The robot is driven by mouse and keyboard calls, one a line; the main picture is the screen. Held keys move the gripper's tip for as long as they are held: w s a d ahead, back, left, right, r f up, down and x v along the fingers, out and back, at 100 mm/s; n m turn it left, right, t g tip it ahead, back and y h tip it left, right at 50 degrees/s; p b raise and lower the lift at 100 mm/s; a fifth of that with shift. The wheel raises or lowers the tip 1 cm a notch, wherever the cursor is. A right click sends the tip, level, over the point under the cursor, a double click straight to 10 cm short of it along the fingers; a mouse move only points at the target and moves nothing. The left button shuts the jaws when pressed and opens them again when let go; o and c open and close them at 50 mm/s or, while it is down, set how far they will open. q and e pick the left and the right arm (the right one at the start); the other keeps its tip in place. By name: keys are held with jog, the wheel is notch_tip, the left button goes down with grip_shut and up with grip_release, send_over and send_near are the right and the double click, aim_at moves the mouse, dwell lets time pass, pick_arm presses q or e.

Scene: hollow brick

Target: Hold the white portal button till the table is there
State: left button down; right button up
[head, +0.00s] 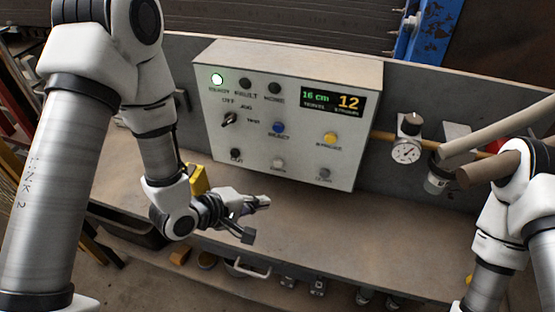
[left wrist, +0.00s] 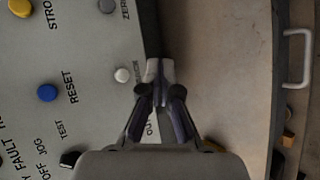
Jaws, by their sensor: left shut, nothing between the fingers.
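The control box (head: 285,120) stands on the bench with its sloped face toward me. The white button (head: 279,162) is in its bottom row, between a black and a grey button; it also shows in the left wrist view (left wrist: 122,75). The small label by it is hard to read. My left gripper (head: 264,201) is shut and empty, below the white button in the head view. In the left wrist view its closed tips (left wrist: 160,72) are just right of the button, over the box's lower edge, with a visible gap. My right gripper is out of view.
The display (head: 332,101) reads "16 cm" and "12". The lamp (head: 217,79) at top left glows; two beside it are dark. A blue button (head: 278,128), a yellow button (head: 330,139) and a rotary switch (head: 230,119) are near. A gauge (head: 406,153) is at right.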

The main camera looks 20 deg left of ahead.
aim_at(278, 163)
pick_arm(q)
jog(key=shift+w, duration=0.15)
jog(key=shift+w, duration=0.1)
jog(key=w+p, duration=0.1)
jog(key=w, duration=0.7)
jog(key=shift+w+d, duration=0.15)
jog(key=shift+w, duration=0.1)
jog(key=shift+w+r, duration=0.1)
dwell(1.2)
jog(key=shift+w+p, duration=0.3)
jog(key=shift+p, duration=0.1)
